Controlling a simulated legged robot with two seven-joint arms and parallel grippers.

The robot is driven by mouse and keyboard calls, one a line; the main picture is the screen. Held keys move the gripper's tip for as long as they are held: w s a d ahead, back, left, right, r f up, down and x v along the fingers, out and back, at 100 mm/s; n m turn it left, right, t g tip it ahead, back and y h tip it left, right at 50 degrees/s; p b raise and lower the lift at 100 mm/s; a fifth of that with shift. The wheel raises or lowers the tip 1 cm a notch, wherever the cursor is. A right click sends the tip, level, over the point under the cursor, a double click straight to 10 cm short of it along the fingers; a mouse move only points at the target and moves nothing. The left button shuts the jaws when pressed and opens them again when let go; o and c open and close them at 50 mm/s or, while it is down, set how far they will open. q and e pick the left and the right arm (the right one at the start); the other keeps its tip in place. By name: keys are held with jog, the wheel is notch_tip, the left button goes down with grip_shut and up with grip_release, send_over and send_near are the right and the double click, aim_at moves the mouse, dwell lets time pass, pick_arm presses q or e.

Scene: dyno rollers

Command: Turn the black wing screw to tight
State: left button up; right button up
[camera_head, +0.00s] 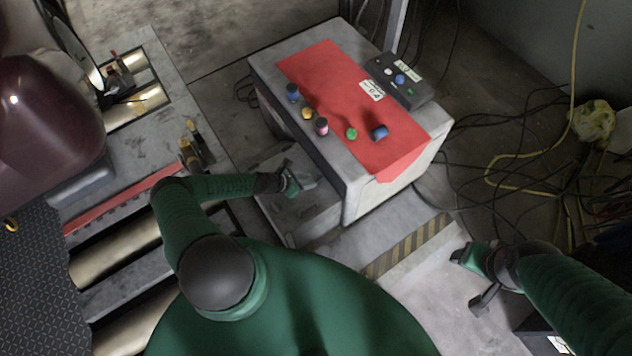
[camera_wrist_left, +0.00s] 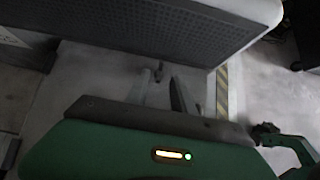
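My left gripper (camera_head: 308,178) is beside the left side of the white cabinet (camera_head: 392,192), low over a grey surface. In the left wrist view its two fingers (camera_wrist_left: 158,82) stand apart with nothing held between them. A small dark upright piece (camera_wrist_left: 158,70) shows between and beyond the fingertips. It may be the black wing screw, but it is too small and dim to be sure. I cannot make out a wing screw in the head view. My right gripper (camera_head: 468,280) is at the lower right, its fingers spread wide and empty.
Metal rollers (camera_head: 118,248) lie at the left. Loose cables (camera_head: 520,165) cover the right floor. A striped yellow-black strip (camera_head: 410,245) lies in front.

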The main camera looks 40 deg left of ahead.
aim_at(317, 180)
pick_arm(q)
jog(key=x, duration=0.3)
jog(key=shift+w+d+f+b, duration=0.25)
jog(key=shift+d+b, duration=0.05)
jog(key=shift+b, duration=0.1)
grip_shut()
